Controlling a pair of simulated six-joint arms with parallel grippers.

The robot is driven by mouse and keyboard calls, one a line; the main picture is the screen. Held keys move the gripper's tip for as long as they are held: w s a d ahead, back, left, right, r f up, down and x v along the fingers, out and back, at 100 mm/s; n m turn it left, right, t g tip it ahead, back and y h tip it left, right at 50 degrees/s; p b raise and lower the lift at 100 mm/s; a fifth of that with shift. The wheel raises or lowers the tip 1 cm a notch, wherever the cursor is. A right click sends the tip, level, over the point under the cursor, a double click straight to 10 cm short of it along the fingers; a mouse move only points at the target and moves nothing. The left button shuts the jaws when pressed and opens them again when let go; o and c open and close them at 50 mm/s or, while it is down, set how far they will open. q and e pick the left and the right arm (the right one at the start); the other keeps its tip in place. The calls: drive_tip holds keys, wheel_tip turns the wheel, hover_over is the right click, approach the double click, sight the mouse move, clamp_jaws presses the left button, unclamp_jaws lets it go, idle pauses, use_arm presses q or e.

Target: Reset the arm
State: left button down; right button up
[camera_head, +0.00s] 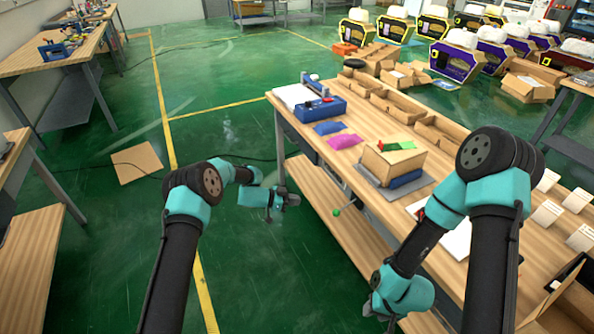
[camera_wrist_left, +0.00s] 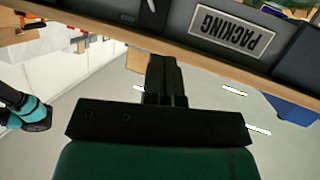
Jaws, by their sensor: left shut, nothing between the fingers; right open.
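My left arm comes in from the left, and its gripper (camera_head: 288,199) hangs over the green floor, just left of the wooden workbench (camera_head: 470,130). In the left wrist view the two black fingers (camera_wrist_left: 166,78) are pressed together with nothing between them. My right arm bends down in front of the bench on the right. Its teal wrist is low near the bottom of the head view, and its gripper fingers cannot be made out there.
A PACKING sign (camera_wrist_left: 232,32) is on the bench side. Clear floor lies left of the bench, with a cardboard sheet (camera_head: 137,163).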

use_arm(q)
drive_tip(key=s+a+f+n+g+y, duration=0.1)
drive_tip(key=s+a+f+n+y, duration=0.4)
drive_tip(key=s, duration=0.5)
drive_tip(key=s+a+f+n+g+y, duration=0.25)
drive_tip(key=s+a+f+n, duration=0.2)
drive_tip(key=s+a, duration=0.4)
drive_tip(key=s+a+r+n+y, duration=0.1)
drive_tip(key=s+a+r+n, duration=0.1)
drive_tip(key=s, duration=0.8)
drive_tip(key=s+a+r+n+t+y, duration=0.1)
drive_tip(key=s+a+n, duration=0.3)
drive_tip(key=s, duration=0.7)
drive_tip(key=shift+s+r+n+y, duration=0.25)
drive_tip(key=shift+r+n+y, duration=0.2)
drive_tip(key=shift+r, duration=0.2)
drive_tip(key=shift+t, duration=0.25)
